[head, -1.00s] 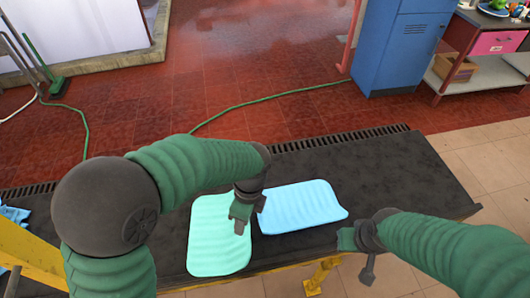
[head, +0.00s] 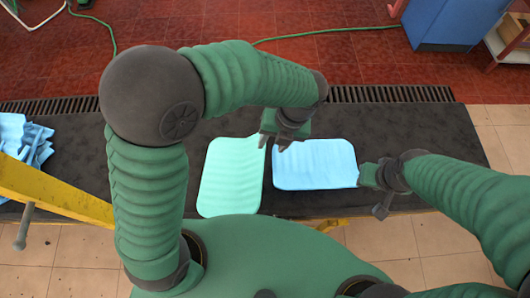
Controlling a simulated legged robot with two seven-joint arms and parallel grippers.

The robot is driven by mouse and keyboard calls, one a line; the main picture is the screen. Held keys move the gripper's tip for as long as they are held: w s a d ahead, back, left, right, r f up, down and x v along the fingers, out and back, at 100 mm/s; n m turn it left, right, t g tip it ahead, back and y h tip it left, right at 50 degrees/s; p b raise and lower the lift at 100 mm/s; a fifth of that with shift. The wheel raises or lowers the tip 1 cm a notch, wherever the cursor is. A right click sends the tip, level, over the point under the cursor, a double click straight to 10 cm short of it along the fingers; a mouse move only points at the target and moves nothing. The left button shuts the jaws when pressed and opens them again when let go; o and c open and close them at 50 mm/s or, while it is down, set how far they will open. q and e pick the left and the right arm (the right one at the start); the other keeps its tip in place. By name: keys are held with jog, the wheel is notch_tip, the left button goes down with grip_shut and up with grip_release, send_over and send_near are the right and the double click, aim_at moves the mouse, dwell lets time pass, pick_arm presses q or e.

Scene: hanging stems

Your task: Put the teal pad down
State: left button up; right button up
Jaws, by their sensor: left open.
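The teal pad (head: 230,180) lies on the dark table top, left of the light blue pad (head: 315,165). Its upper right corner rises to a small point just beside my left gripper (head: 278,143). My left gripper is open, over the upper edges of the two pads near the gap between them. Whether it touches the teal pad's corner cannot be told. My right gripper (head: 372,194) is at the right edge of the blue pad, close to its lower right corner. Its jaw opening does not show clearly.
The dark table (head: 420,145) has bare room at the right and left of the pads. A yellow bar (head: 55,192) crosses the left front. A blue cabinet (head: 455,22) stands behind on the red floor.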

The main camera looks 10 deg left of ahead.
aim_at(259, 165)
pick_arm(q)
jog(key=b+x, duration=0.1)
jog(key=x, duration=1.3)
jog(key=shift+s+a+f+b, duration=0.1)
jog(key=shift+s+f+b, duration=0.1)
jog(key=shift+b, duration=0.1)
grip_shut()
